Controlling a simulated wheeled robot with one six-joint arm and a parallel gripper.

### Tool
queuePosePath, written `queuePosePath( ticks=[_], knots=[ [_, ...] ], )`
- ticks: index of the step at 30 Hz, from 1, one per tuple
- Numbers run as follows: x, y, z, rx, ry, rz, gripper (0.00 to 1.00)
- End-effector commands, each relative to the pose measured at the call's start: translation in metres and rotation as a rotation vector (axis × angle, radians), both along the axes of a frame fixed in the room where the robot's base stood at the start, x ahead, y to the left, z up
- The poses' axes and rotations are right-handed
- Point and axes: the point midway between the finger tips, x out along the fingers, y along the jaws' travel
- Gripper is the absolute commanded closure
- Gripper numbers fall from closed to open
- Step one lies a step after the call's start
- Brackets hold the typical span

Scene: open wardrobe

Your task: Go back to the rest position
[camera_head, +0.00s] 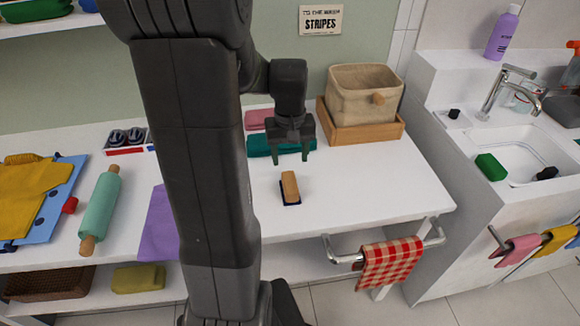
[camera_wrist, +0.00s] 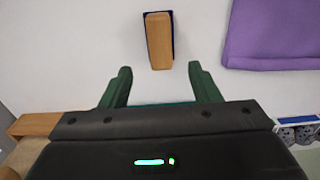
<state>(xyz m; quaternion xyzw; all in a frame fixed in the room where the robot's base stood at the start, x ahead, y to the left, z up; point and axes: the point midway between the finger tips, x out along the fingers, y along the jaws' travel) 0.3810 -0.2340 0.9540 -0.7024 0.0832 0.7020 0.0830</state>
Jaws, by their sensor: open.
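My gripper (camera_head: 291,158) hangs over the white counter in the head view, fingers pointing down. It is open with nothing between its fingers. In the wrist view, its two dark green-tinted fingers (camera_wrist: 157,85) are spread apart. A small brush with a wooden back (camera_head: 290,186) and a dark blue underside lies on the counter in front of the gripper, apart from it. The brush also shows in the wrist view (camera_wrist: 158,42), just beyond the fingertips.
A beige fabric bin (camera_head: 365,92) in a wooden tray (camera_head: 362,132) stands right of the gripper. Folded teal cloth (camera_head: 259,147) lies behind it. A purple cloth (camera_head: 158,226) and green rolling pin (camera_head: 101,205) lie left. A checkered towel (camera_head: 389,262) hangs on the front rail.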

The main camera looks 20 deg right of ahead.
Motion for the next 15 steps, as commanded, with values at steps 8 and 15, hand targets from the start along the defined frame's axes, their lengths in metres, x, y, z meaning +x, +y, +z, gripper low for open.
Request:
queuePosePath(
  ticks=[8, 15],
  knots=[
    [-0.0003, 0.0002, 0.0126, 0.000, 0.001, 0.000, 0.44],
    [-0.0003, 0.0002, 0.0113, 0.000, 0.001, 0.000, 0.44]
  ],
)
